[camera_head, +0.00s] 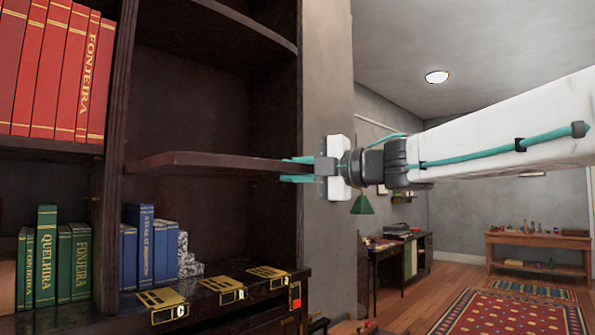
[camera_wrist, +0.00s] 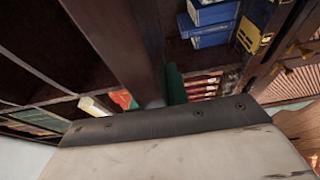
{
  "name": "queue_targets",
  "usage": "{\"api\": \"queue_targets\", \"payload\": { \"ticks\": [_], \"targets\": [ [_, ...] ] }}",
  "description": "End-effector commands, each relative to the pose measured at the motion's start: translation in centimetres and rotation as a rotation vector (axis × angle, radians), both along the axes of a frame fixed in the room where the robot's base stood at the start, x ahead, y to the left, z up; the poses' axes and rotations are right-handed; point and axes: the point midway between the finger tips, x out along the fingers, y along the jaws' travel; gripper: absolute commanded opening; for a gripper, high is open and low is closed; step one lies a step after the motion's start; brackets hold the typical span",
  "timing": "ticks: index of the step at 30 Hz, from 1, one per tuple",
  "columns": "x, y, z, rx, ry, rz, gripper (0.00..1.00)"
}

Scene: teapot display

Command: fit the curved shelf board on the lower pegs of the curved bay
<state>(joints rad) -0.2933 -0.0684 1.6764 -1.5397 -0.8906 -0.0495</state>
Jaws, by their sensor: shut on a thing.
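The dark curved shelf board (camera_head: 210,163) lies roughly level across the opening of the curved bay (camera_head: 205,110), below a fixed upper shelf. My gripper (camera_head: 298,171) comes from the right, with its teal fingers shut on the board's right end, near the bay's right side panel. The board's left end overlaps the left upright in the picture; I cannot tell whether it touches. The lower pegs do not show, and I cannot tell whether the board rests on anything.
Blue books (camera_head: 145,247) and a grey stepped object (camera_head: 188,257) stand below the board. Lettered gold plates (camera_head: 162,304) mark the ledge. Red books (camera_head: 55,70) and green books (camera_head: 55,260) fill the left bay. A desk (camera_head: 395,260) stands behind; floor is open at right.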

Motion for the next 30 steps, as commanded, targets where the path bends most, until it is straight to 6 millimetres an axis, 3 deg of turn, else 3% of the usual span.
{"api": "queue_targets", "payload": {
  "ticks": [30],
  "targets": [
    [1.4,1.7,0.2,0.003,-0.003,0.0,0.0]
  ]
}}
